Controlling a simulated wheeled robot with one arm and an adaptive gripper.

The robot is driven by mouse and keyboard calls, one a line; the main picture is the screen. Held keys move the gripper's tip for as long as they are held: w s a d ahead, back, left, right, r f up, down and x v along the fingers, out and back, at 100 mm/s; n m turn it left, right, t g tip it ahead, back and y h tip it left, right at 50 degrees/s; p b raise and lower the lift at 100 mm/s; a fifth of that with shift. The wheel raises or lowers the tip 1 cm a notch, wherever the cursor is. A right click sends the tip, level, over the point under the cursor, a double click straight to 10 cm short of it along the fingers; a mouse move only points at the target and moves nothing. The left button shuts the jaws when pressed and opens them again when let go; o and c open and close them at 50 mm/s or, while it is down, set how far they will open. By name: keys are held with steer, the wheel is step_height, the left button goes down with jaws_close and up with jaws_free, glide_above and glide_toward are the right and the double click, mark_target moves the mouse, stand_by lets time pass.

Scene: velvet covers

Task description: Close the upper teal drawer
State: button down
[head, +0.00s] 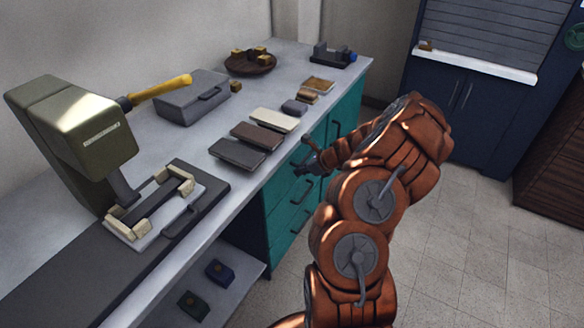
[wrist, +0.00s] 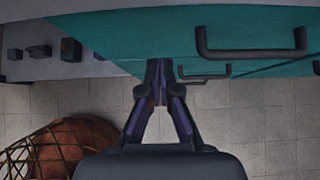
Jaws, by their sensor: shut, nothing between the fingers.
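The teal drawer unit (head: 287,224) stands under the grey counter, with dark bar handles on its fronts. The upper teal drawer front (wrist: 150,32) fills the top of the wrist view, with its dark handle (wrist: 250,50) at right. A lower handle (wrist: 205,72) shows below it. In the head view my gripper and arm partly cover the upper drawer, and I cannot tell how far it stands out. My gripper (wrist: 159,70) is shut and empty, fingertips at the lower edge of the upper front, left of its handle. I cannot tell whether they touch. It also shows in the head view (head: 303,168).
The counter (head: 212,185) holds a green machine (head: 75,135), a grey case (head: 190,100), several flat blocks and a round brown tray (head: 250,68). Small boxes (head: 219,271) lie on the open shelf. The tiled floor (head: 460,260) right of my arm is clear.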

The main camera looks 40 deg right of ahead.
steer(key=v, duration=0.9)
steer(key=shift+b, duration=0.3)
steer(key=shift+r, duration=0.15)
steer(key=w+a+r+n+g+y+p, duration=0.1)
steer(key=a+r+n, duration=0.3)
steer(key=a, duration=0.3)
steer(key=w+a+r+n+g+y, duration=0.1)
steer(key=a+r+n, duration=0.25)
steer(key=a, duration=0.35)
steer(key=s+a+r+n+g+p, duration=0.1)
steer(key=s+a+r+n+g, duration=0.1)
steer(key=s+a+r+n, duration=0.3)
steer(key=s+a+r+n+g, duration=0.1)
steer(key=s+a+n, duration=0.15)
steer(key=a, duration=0.45)
steer(key=s+a+r+n+g+p, duration=0.1)
steer(key=s+a+r+n+g, duration=0.1)
steer(key=a+n, duration=0.3)
steer(key=s+a+r+n+g+h+p, duration=0.1)
steer(key=s+n, duration=0.4)
steer(key=s, duration=0.6)
steer(key=s+a+r+n+g+h+p, duration=0.1)
steer(key=s+r+n+h, duration=0.3)
steer(key=s, duration=0.7)
steer(key=a+n+g, duration=0.1)
steer(key=n, duration=0.1)
steer(key=shift+s+n, duration=0.3)
steer(key=shift+s, duration=0.1)
